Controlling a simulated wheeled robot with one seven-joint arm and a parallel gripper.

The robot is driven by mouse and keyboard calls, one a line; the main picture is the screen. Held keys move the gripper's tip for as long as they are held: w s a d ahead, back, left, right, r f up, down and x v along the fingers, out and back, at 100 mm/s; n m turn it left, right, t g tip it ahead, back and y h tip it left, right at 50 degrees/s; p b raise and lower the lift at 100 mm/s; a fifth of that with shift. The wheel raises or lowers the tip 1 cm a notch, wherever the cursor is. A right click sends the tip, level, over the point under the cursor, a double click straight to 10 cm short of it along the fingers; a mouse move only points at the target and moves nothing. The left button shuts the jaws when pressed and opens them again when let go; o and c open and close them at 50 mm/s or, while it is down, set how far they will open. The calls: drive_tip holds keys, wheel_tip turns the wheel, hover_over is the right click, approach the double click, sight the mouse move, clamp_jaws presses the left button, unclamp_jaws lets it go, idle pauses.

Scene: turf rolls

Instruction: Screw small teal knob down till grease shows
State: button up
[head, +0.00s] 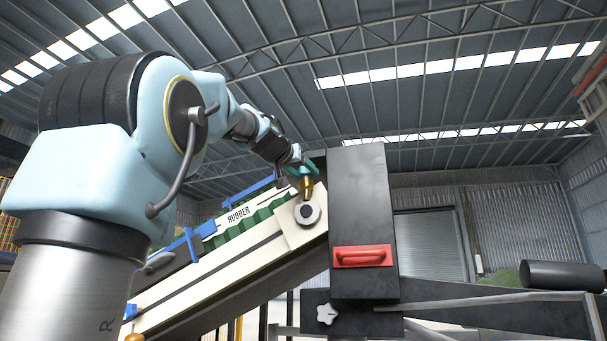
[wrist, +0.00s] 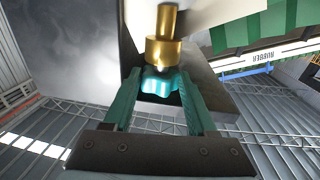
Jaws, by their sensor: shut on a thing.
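The small teal knob (wrist: 158,84) shows in the wrist view between the two green fingers of my gripper (wrist: 158,92), which is shut on it. A brass cup with a thinner brass stem (wrist: 165,50) sits directly against the knob. In the head view the brass fitting (head: 306,186) stands on the pale bearing block at the conveyor's upper end, and my gripper (head: 302,168) is at its top. The knob is hard to make out there, as the fingers cover it. I see no grease around the brass.
The conveyor (head: 240,245) slopes up to a tall black housing (head: 362,215) just right of my gripper. The housing has a red handle (head: 362,256). A white star knob (head: 326,314) sits below it. A black roller (head: 562,275) lies at the right. The space above my gripper is free.

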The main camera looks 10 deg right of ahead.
drive_tip(key=b, duration=0.1)
drive_tip(key=m+g+h+b, duration=0.1)
drive_tip(key=b, duration=0.1)
drive_tip(key=shift+w+a+f+h, duration=0.2)
drive_tip(key=shift+w+f+h, duration=0.05)
drive_tip(key=shift+h, duration=0.05)
drive_tip(key=m+g+h, duration=0.1)
drive_tip(key=m+g+h+b, duration=0.1)
drive_tip(key=shift+w+a+r+g, duration=0.15)
drive_tip(key=shift+r+g, duration=0.1)
drive_tip(key=shift+g, duration=0.15)
drive_tip(key=shift+m+g+h, duration=0.5)
drive_tip(key=shift+m+g, duration=0.1)
drive_tip(key=shift+m, duration=0.1)
drive_tip(key=o, duration=1.4)
drive_tip(key=shift+c, duration=0.2)
drive_tip(key=b+v, duration=0.4)
drive_tip(key=v, duration=0.6)
drive_tip(key=shift+s+a, duration=0.25)
drive_tip(key=shift+s, duration=0.1)
